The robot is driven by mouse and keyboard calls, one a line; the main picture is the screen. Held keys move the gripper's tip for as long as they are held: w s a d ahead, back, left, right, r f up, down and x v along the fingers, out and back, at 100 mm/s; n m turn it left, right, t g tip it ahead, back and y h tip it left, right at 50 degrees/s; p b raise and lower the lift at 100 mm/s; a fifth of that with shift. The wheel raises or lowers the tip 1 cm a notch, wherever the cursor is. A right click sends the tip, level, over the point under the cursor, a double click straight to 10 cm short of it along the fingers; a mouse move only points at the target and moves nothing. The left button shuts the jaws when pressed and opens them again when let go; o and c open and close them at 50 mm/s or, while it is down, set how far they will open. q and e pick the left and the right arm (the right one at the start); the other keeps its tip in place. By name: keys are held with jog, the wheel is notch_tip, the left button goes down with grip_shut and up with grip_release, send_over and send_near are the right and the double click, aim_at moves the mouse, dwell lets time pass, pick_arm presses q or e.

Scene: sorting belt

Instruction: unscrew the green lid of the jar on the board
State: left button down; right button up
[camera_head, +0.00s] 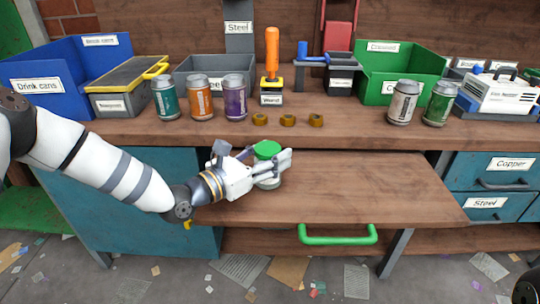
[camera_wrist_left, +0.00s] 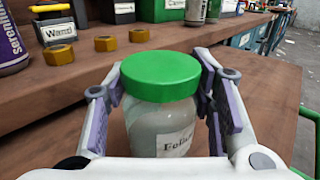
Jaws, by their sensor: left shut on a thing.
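The jar (camera_head: 268,183) stands upright on the wooden board (camera_head: 380,185), with its round green lid (camera_head: 267,149) on top. In the left wrist view the pale, labelled jar body (camera_wrist_left: 160,128) shows below the green lid (camera_wrist_left: 160,76). My left gripper (camera_head: 276,164) reaches in from the left, with a finger on each side of the jar's top. In the left wrist view its purple-padded fingers (camera_wrist_left: 163,90) are shut on the lid's sides; the far contact is partly hidden. My right gripper is out of view.
Three brass nuts (camera_head: 287,120) lie on the bench behind the jar. Several cans (camera_head: 199,104) and labelled bins (camera_head: 215,72) stand farther back. A green handle (camera_head: 337,234) is below the board's front edge. The board's right side is clear.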

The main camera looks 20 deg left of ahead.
pick_arm(q)
jog(key=shift+f, duration=0.15)
jog(key=c, duration=0.8)
grip_release()
jog(key=shift+o, duration=0.4)
